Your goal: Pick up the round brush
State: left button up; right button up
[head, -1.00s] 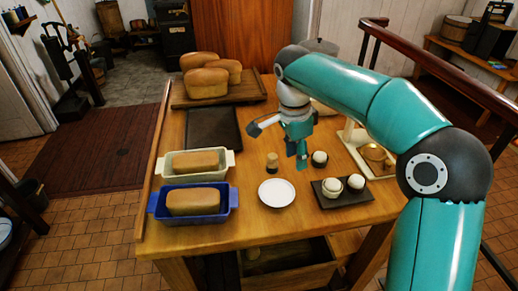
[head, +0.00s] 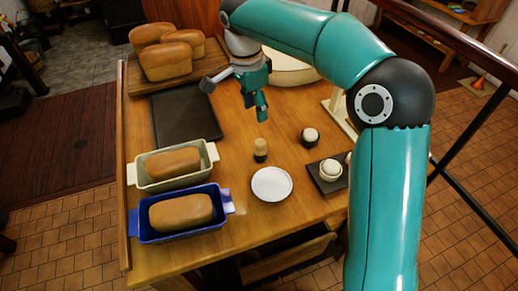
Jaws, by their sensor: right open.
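The round brush (head: 260,150) seems to be the small upright piece with a tan top and a darker lower part, standing on the wooden table (head: 240,218). It is just behind a white plate (head: 271,184). My right gripper (head: 236,100) is open and empty. It hangs behind and above the brush in the picture, apart from it, with its fingers spread and pointing down. Its exact height over the table is hard to tell. My left gripper is not in view.
A dark cup with a white ball (head: 310,137) stands right of the brush, near a dark slate (head: 325,187) with similar balls. Left are a cream loaf pan (head: 143,181), a blue loaf pan (head: 150,236) and a dark tray (head: 172,130). Loaves sit on a board (head: 140,89).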

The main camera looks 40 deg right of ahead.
aim_at(261, 149)
jog(key=shift+o, duration=1.2)
jog(key=shift+f, duration=0.2)
jog(key=f, duration=0.6)
jog(key=d+f, duration=0.1)
jog(key=f, duration=0.3)
jog(key=shift+d, duration=0.1)
jog(key=shift+d+f+p, duration=0.2)
jog(key=shift+f, duration=1.4)
jog(key=shift+d+f+p, duration=0.15)
jog(key=shift+f, duration=1.45)
jog(key=shift+c, duration=0.3)
jog(key=c, duration=1.1)
